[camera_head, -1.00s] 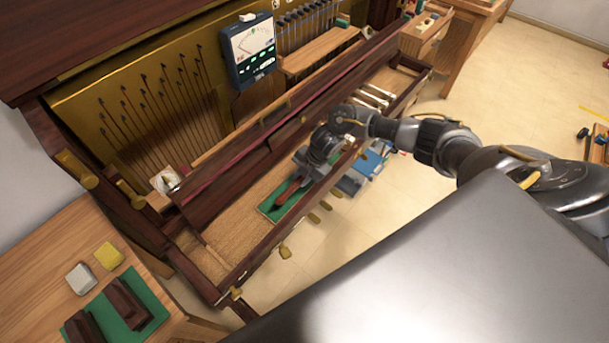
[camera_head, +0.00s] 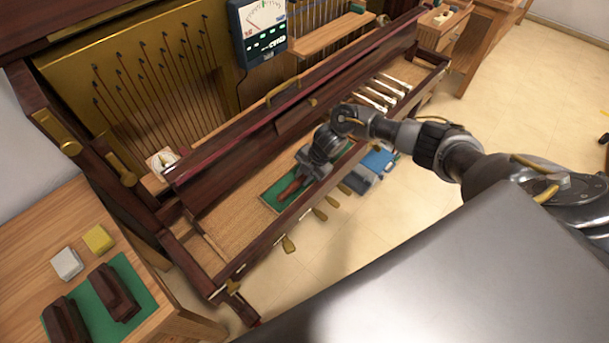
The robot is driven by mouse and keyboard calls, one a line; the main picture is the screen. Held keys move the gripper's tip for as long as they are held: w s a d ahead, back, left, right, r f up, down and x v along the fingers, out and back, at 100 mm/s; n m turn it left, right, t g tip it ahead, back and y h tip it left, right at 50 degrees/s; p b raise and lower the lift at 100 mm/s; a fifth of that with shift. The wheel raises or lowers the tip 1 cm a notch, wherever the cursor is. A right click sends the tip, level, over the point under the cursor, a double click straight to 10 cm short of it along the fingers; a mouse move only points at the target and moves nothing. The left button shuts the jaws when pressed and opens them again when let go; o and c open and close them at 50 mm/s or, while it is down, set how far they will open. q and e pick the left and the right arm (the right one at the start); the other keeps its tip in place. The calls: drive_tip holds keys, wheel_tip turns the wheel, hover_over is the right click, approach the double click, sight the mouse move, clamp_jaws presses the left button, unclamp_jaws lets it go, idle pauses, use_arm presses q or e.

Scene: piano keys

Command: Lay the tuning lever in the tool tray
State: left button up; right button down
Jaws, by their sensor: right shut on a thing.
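My right gripper (camera_head: 300,184) is low over a green-lined tray (camera_head: 272,195) that lies on the piano's key bed. It is shut on a reddish-brown handle, which looks like the tuning lever (camera_head: 290,190). The handle lies over the green lining; I cannot tell whether it touches it. The gripper and wrist hide the rest of the lever and the right part of the tray. My left gripper is not in view.
The piano's front rail (camera_head: 262,245) runs close in front of the tray, and a dark red fallboard (camera_head: 235,150) stands behind it. A meter (camera_head: 258,28) is at the back. A side table (camera_head: 30,240) holds dark blocks on green cloth.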

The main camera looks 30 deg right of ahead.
drive_tip(key=shift+f, duration=0.15)
drive_tip(key=c, duration=1.2)
unclamp_jaws()
drive_tip(key=shift+o, duration=0.3)
drive_tip(key=shift+s, duration=0.1)
drive_tip(key=r+p, duration=0.2)
drive_tip(key=s+r+p, duration=0.1)
drive_tip(key=r+p, duration=0.1)
drive_tip(key=s+r+p, duration=0.1)
drive_tip(key=r+p, duration=0.1)
drive_tip(key=p, duration=0.1)
drive_tip(key=shift+s+d, duration=0.1)
drive_tip(key=shift+d, duration=0.3)
drive_tip(key=shift+s+d+r+p, duration=0.1)
drive_tip(key=shift+s+r+p, duration=0.2)
drive_tip(key=shift+r+p, duration=0.25)
